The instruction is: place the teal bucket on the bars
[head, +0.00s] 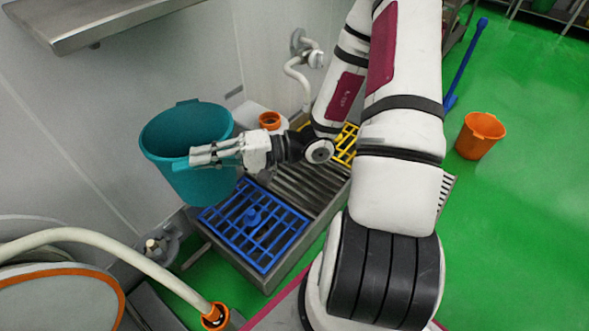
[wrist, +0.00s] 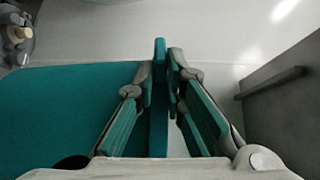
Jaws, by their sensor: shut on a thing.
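The teal bucket (head: 186,150) hangs in the air at the left of the head view, upright or nearly so. My gripper (head: 200,158) is shut on its rim on the near right side. In the wrist view the bucket (wrist: 60,110) fills the left side, and its wall runs between the two fingers of my gripper (wrist: 160,75). The metal bars (head: 310,182) form a low rack below and to the right of the bucket. A blue grate (head: 247,232) lies on the rack's near end, and a yellow grate (head: 345,146) on its far end, partly hidden by my arm.
An orange bucket (head: 480,135) stands on the green floor at the right. A white container with an orange cap (head: 269,120) is behind my gripper. A wall tap (head: 312,57) and a steel shelf (head: 100,22) are on the wall. A hose (head: 120,260) is at lower left.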

